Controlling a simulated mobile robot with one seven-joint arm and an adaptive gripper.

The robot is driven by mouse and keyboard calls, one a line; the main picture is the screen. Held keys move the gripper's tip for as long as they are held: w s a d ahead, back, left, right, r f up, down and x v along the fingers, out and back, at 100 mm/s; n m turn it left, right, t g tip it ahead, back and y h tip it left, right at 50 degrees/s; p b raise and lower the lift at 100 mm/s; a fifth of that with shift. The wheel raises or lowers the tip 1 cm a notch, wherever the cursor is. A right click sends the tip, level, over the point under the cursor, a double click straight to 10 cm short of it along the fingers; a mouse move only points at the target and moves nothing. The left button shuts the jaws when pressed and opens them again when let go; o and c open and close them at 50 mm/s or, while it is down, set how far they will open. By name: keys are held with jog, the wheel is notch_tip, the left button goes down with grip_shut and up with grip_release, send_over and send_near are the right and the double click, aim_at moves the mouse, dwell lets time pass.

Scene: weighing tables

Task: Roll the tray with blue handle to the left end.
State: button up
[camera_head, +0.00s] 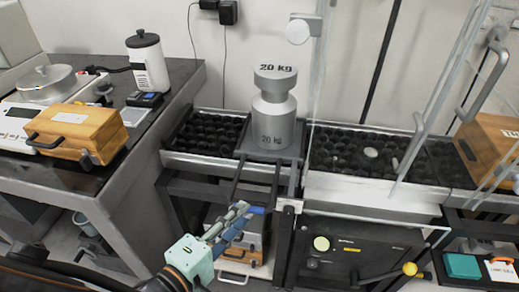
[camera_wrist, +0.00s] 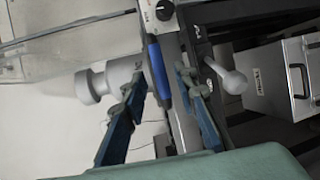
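The grey tray (camera_head: 290,155) sits on the roller bed and carries a large grey weight (camera_head: 273,108) marked 20 KG. Two dark bars run from the tray toward me, to the blue handle (camera_head: 256,210). My gripper (camera_head: 243,210) is low in front of the tray, with its fingers close to the handle. In the wrist view, my gripper (camera_wrist: 160,82) is open, its two fingers apart on either side of the blue handle (camera_wrist: 158,70). Whether either finger touches the handle I cannot tell. The weight (camera_wrist: 98,85) lies beyond the left finger in that view.
The black roller bed (camera_head: 208,134) has a short free stretch left of the tray. A clear enclosure stands at the right, over more rollers (camera_head: 345,150). A dark side table (camera_head: 95,170) with a wooden case (camera_head: 75,130) stands at the left. A control panel (camera_head: 350,250) is below right.

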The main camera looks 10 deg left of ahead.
jog(key=shift+b+x, duration=0.3)
jog(key=shift+x, duration=1.75)
jog(key=shift+c, duration=0.5)
grip_shut()
